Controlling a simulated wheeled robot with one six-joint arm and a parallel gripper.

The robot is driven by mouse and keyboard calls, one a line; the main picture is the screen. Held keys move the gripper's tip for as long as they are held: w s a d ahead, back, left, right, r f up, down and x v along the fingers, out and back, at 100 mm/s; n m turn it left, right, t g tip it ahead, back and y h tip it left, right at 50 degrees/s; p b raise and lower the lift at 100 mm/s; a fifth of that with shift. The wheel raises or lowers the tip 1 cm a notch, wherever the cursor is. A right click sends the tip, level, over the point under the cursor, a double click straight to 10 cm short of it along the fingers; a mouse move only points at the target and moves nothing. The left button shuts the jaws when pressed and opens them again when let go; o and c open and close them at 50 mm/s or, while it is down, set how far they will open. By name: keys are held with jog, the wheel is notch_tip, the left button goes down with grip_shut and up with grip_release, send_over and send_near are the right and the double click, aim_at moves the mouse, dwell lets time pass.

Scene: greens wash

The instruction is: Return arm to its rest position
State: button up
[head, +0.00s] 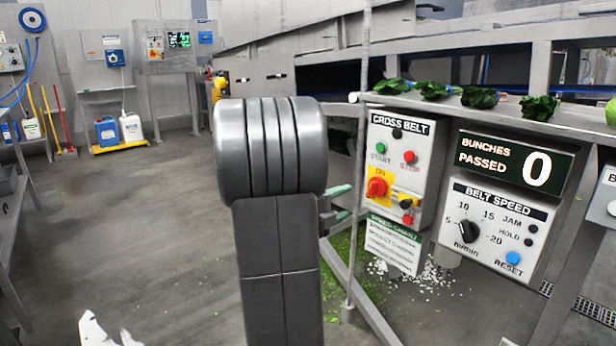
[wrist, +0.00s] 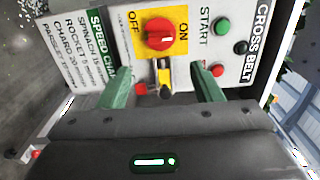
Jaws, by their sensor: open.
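My arm stands upright in the middle of the head view, and my gripper (head: 340,203) shows at its right side with green fingers. In the wrist view my gripper (wrist: 160,72) has its two fingers spread wide with nothing held between them. It faces the CROSS BELT panel (head: 427,135), which also shows in the wrist view (wrist: 185,13). The panel's red rotary switch (head: 376,187) lies just beyond the fingertips, apart from them as far as I can tell. In the wrist view the white mark on the switch (wrist: 160,34) points towards ON.
The BUNCHES PASSED display (head: 537,168) reads 0, above the BELT SPEED panel (head: 495,222). Several green bunches (head: 480,97) lie on the ledge above. A thin upright post (head: 363,90) stands close to my arm. The floor (head: 130,220) at left is largely clear.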

aim_at(371, 191)
jog(key=b+x, duration=0.2)
jog(key=x, duration=0.9)
jog(key=shift+w+d, duration=0.2)
jog(key=shift+d, duration=0.05)
jog(key=shift+s+a, duration=0.1)
jog(key=shift+a, duration=0.05)
